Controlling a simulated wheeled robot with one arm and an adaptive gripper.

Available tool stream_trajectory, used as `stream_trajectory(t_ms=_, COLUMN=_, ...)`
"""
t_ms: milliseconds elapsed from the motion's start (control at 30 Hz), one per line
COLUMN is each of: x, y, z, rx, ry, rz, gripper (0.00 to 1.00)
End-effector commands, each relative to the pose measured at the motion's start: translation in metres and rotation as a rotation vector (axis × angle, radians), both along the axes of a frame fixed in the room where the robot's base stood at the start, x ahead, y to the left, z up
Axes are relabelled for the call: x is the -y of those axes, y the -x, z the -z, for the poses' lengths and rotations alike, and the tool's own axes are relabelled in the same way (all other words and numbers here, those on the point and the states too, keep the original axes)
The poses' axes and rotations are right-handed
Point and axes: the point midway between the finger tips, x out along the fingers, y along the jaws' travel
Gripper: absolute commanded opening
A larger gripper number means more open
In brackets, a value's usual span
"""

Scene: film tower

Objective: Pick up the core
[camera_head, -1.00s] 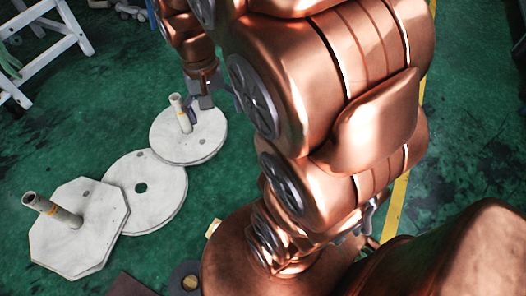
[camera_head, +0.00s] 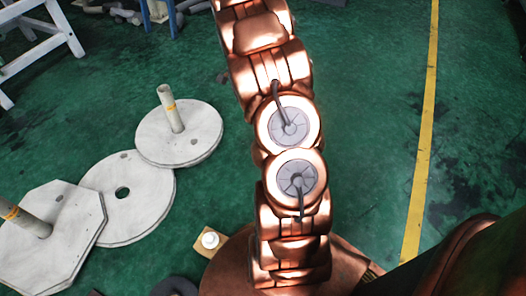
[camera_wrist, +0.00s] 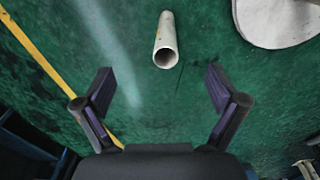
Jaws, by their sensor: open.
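The head view does not show my gripper. In that view, one pale core with an orange band (camera_head: 170,110) stands on a round white disc (camera_head: 205,135). Another banded core (camera_head: 25,221) stands tilted in view on an octagonal white plate (camera_head: 80,225).
A white disc with a centre hole (camera_head: 150,200) lies between the plate and the round disc. A white-legged stand (camera_head: 45,48) is at upper left. A yellow line (camera_head: 422,130) crosses the floor at right. Open green floor lies right of my arm.

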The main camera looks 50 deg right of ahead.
Motion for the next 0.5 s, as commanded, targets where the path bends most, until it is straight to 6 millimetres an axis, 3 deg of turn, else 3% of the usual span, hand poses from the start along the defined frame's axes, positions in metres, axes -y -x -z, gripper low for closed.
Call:
stream_trajectory(t_ms=33, x=0.015, y=-0.002, z=0.037, rx=0.004, ry=-0.003, rz=0.043, gripper=0.95)
stream_trajectory(t_ms=200, x=0.053, y=-0.009, z=0.102, rx=0.023, ry=-0.009, rz=0.164, gripper=0.95)
stream_trajectory(t_ms=300, x=0.069, y=-0.012, z=0.128, rx=0.037, ry=-0.012, rz=0.217, gripper=0.95)
stream_trajectory(t_ms=500, x=0.083, y=-0.012, z=0.155, rx=0.048, ry=-0.019, rz=0.275, gripper=0.95)
